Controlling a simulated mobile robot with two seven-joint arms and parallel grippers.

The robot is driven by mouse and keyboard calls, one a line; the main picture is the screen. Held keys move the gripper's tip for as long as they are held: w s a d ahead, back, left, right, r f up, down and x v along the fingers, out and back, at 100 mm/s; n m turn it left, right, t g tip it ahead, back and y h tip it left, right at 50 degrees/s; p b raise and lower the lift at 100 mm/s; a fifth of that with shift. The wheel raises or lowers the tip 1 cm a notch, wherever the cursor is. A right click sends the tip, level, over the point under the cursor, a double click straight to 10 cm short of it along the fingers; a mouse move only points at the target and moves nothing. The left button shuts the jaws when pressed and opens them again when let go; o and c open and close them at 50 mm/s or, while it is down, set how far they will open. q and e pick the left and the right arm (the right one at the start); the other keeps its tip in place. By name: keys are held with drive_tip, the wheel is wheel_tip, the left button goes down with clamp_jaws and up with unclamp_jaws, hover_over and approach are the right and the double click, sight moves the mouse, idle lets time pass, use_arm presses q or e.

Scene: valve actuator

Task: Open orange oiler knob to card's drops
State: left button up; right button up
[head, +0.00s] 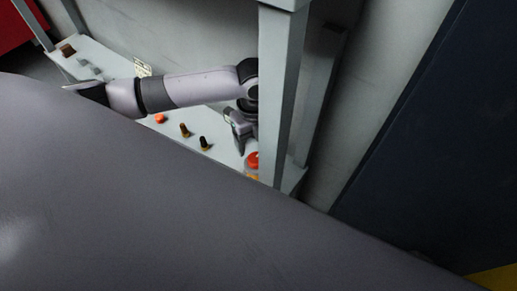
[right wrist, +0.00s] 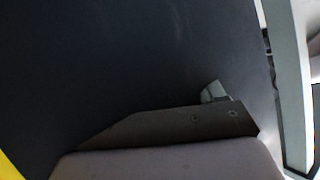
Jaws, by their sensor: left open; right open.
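An oiler with an orange knob (head: 252,160) stands on the pale bench at its near right end, partly hidden by the grey post and my own body. My left gripper (head: 241,143) is open, pointing down just left of and above this knob. I see no contact, but the view is small. A yellowish card (head: 142,67) with dark marks stands at the back of the bench; its drops cannot be read. My right gripper (right wrist: 213,92) shows only in part in the right wrist view, with nothing seen in it, before a dark panel.
An orange-red knob (head: 160,118), a brown knob (head: 184,130) and a black knob (head: 204,142) stand along the bench (head: 118,66). A grey post (head: 281,95) rises close to my left gripper. A dark cabinet (head: 440,150) fills the right.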

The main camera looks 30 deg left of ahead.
sight(255, 156)
use_arm(q)
wheel_tip(255, 156, down, 4)
drive_tip(key=shift+s+f+b, duration=0.1)
drive_tip(key=shift+f+b, duration=0.15)
drive_tip(key=shift+b, duration=0.6)
drive_tip(key=shift+f, duration=0.55)
use_arm(e)
drive_tip(key=shift+w+a+f+y, duration=0.1)
drive_tip(key=shift+a+y, duration=0.25)
drive_tip(key=shift+a, duration=0.2)
drive_tip(key=shift+w+a+f+y, duration=0.1)
drive_tip(key=shift+a+y, duration=0.25)
drive_tip(key=shift+a, duration=0.2)
use_arm(q)
drive_tip(key=c, duration=1.1)
drive_tip(key=shift+o, duration=0.2)
use_arm(e)
drive_tip(key=shift+r, duration=0.15)
